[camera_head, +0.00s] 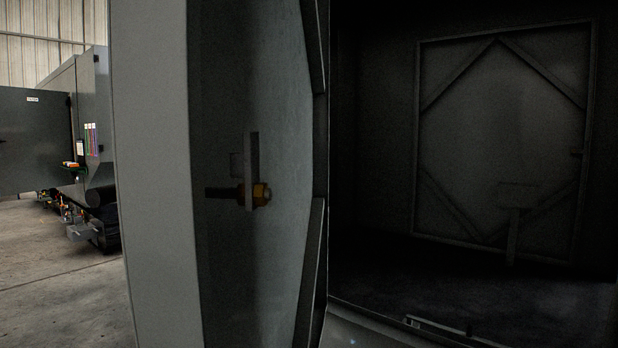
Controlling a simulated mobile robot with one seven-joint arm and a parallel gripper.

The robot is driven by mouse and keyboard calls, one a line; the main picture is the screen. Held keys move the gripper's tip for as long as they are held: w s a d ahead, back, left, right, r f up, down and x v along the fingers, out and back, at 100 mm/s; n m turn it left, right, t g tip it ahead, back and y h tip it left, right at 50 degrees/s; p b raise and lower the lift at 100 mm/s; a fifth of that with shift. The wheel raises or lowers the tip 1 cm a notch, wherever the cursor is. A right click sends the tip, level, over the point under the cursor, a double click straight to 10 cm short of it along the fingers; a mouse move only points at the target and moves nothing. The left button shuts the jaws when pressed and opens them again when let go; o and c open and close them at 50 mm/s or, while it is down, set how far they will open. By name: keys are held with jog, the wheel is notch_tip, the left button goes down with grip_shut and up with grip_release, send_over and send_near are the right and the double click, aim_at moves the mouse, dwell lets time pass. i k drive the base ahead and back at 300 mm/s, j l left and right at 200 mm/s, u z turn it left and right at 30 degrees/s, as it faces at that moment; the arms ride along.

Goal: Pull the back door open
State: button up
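A grey door (155,170) stands upright close in front of me, left of centre. Its pale edge faces me and its darker inner face (270,90) angles toward the right. A flat metal latch tab (251,165) with a bolt and a brass-coloured nut (261,194) is on that inner face. To the right of this door the enclosure's dark interior (400,265) shows through an opening. A framed panel (490,140) with diagonal corner braces stands at its far side. I cannot tell which of the two is the back door. My gripper is not in view.
The enclosure's lower sill (450,329) crosses the bottom right. At the far left, grey machinery (95,130) with a dark panel (35,140) stands on a concrete floor (60,270). That floor has free room in front of the machinery. The interior is too dark for detail.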

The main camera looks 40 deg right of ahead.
aim_at(187, 79)
jog(key=i+j+z, duration=0.25)
jog(key=z, duration=0.15)
jog(key=i+j+z, duration=0.15)
jog(key=j+z, duration=0.3)
jog(key=i+j+z, duration=0.1)
jog(key=j+z, duration=0.75)
jog(key=i+j+z, duration=0.1)
jog(key=j+z, duration=0.25)
jog(key=j, duration=0.35)
jog(key=k+l+z, duration=0.55)
jog(key=z, duration=0.15)
jog(key=k+l+z, duration=0.3)
jog(key=l, duration=0.15)
jog(key=j, duration=0.35)
jog(key=i+j, duration=0.1)
jog(key=j, duration=0.3)
